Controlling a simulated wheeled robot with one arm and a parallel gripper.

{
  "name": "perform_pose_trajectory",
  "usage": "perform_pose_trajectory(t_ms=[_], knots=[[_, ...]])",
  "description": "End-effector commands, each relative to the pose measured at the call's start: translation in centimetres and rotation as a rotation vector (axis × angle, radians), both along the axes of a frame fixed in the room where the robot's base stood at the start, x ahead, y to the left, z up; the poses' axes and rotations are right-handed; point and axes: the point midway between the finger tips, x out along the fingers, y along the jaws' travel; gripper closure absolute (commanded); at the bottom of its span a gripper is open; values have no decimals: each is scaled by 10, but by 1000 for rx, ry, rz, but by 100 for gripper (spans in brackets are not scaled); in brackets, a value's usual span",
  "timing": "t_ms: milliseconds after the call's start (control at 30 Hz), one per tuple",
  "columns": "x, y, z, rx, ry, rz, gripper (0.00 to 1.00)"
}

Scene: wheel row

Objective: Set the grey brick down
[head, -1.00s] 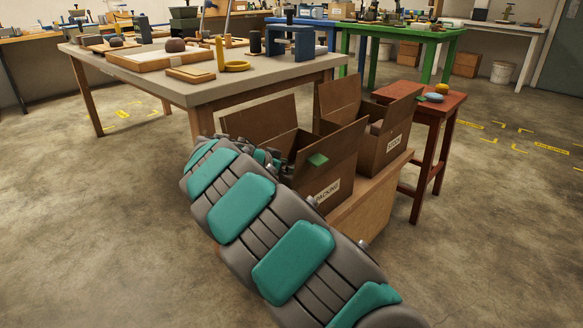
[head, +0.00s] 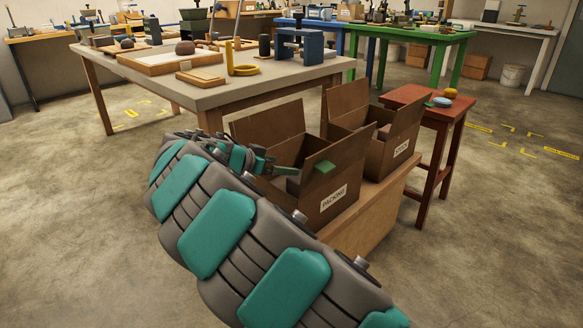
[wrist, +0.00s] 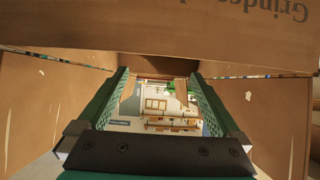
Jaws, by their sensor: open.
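My gripper (head: 268,164) is at the left side of the near cardboard box (head: 345,203), marked PACKING, by its raised flaps. In the wrist view its two green fingers (wrist: 160,100) stand apart, with brown cardboard around them and no brick visible between them. I cannot make out the grey brick for certain. A small grey shape shows at the fingertips in the head view, but I cannot tell whether it is the brick or part of my gripper. The inside bottom of the near box is hidden in the head view.
A second open box (head: 397,152) stands right behind, on the same wooden stand (head: 372,222). A red stool (head: 420,103) is at right, a large worktable (head: 215,97) behind. Floor at right is clear.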

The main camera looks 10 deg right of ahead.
Motion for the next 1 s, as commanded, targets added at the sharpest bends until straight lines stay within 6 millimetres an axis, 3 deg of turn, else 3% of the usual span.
perform_pose_trajectory(t_ms=[267,1000], knots=[[-14,21,13,2,-1,2,0],[-15,21,14,2,1,1,0]])
